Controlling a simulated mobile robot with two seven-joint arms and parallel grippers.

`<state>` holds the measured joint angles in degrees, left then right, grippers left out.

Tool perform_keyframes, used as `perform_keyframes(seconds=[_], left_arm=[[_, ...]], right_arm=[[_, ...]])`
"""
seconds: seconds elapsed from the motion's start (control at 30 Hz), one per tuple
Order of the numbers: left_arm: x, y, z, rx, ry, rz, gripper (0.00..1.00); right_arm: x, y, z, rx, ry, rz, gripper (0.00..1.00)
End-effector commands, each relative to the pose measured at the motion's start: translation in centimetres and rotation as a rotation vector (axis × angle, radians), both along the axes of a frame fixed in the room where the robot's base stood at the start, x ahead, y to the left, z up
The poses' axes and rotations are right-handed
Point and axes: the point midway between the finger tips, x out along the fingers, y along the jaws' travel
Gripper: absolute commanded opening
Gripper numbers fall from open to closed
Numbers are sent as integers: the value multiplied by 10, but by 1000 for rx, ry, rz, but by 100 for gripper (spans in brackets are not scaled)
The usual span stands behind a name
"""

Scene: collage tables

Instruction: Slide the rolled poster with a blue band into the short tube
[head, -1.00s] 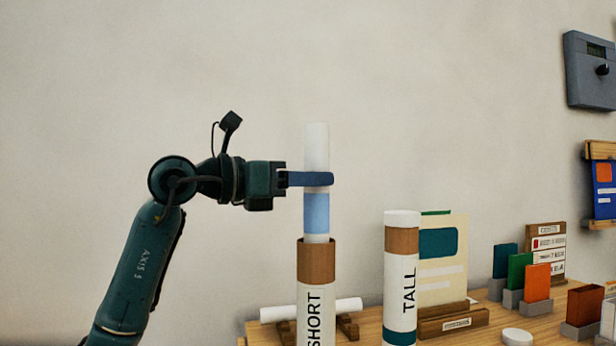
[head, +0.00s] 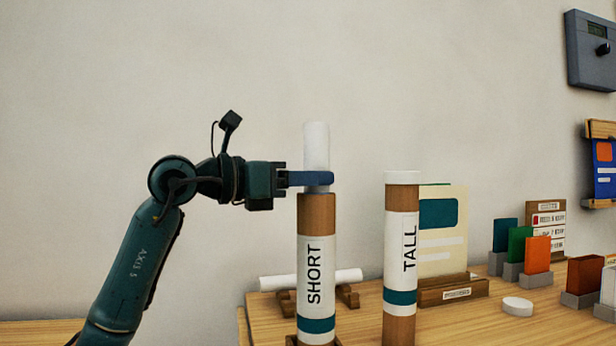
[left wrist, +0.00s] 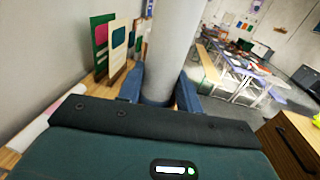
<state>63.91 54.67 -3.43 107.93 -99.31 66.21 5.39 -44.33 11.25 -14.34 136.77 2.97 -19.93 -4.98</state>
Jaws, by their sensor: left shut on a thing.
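The rolled poster (head: 316,143) is white and upright, with its lower part inside the short tube (head: 315,215). The short tube is brown, with a white SHORT label and a teal stripe, and stands upright. My left gripper (head: 318,179) is shut around the poster just above the tube's rim. In the left wrist view, the poster (left wrist: 174,45) rises between the two fingers (left wrist: 158,96). My right gripper is in neither view.
The capped tall tube (head: 401,225) stands to the right of the short tube. Another white roll (head: 345,277) lies on a low rack behind. Cards in holders (head: 520,255) and a white disc (head: 517,306) are further right on the wooden table (head: 470,325).

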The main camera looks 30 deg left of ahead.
Motion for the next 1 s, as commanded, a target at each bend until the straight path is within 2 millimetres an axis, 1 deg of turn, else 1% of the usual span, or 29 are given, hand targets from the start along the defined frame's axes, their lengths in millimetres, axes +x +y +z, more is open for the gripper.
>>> perform_keyframes(seconds=[0.13,0.4,0.43,0.7,1.0], left_arm=[[0,0,-3,0,0,0,13],[0,0,-3,0,0,0,13],[0,0,-3,0,0,0,38],[0,0,-3,0,0,0,60],[-2,2,-3,0,0,1,60]], right_arm=[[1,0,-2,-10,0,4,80],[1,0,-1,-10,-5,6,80],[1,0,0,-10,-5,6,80],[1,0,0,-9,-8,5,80],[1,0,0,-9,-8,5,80]])
